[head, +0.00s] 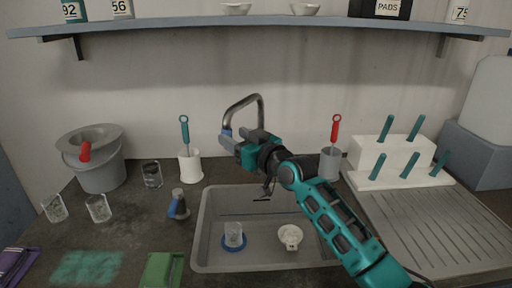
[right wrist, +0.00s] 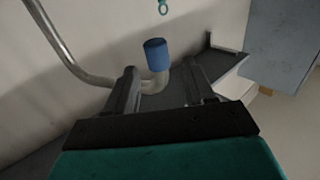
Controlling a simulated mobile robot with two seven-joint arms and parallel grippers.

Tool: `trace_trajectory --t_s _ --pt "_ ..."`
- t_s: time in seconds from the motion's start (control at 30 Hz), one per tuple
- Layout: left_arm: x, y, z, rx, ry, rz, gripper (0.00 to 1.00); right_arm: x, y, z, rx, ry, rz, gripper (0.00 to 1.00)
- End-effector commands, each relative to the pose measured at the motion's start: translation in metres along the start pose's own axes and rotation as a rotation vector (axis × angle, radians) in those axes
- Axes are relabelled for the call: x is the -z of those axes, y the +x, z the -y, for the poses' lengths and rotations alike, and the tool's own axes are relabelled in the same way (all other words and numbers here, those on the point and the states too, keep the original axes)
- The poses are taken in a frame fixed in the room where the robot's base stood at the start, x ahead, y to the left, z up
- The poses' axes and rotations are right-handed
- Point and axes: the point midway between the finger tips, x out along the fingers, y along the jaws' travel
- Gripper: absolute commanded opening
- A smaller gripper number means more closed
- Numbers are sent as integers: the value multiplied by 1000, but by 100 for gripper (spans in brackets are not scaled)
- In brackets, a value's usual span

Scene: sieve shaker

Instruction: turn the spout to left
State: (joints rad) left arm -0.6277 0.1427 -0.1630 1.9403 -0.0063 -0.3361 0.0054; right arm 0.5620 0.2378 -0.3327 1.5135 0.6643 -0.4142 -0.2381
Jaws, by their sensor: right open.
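The metal spout (head: 262,108) rises behind the sink and arches over to the left in the head view. Its blue tip (head: 227,133) is right by the fingers of my right gripper (head: 229,143), which partly hides the spout's lower part. In the right wrist view the spout's pipe (right wrist: 62,50) runs down the left side, and the blue tip (right wrist: 156,55) shows between the two fingertips of my open gripper (right wrist: 160,76). A gap shows at the right finger; whether the left finger touches the spout I cannot tell. My left gripper is not in view.
The grey sink (head: 205,235) holds a beaker (head: 233,234) and a white piece (head: 290,236). A white brush holder (head: 190,167) stands left of the spout, a grey one (head: 330,163) right. A shelf (head: 280,20) runs above. A white rack (head: 385,157) stands at right.

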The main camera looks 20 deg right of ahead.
Motion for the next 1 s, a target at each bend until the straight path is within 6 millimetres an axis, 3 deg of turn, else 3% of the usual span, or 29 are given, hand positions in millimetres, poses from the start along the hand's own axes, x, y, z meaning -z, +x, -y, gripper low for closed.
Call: trace_trajectory --t_s 0.2,0.4,0.6,0.9,1.0 --pt "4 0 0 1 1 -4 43 -1 -40 0 0 -1 2 54" --pt "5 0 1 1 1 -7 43 0 -67 0 0 -1 0 54" --pt "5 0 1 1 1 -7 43 0 -78 0 1 0 0 54" --pt "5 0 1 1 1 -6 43 0 -79 1 1 0 0 54" --pt "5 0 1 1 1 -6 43 -8 -82 5 4 3 23 54"
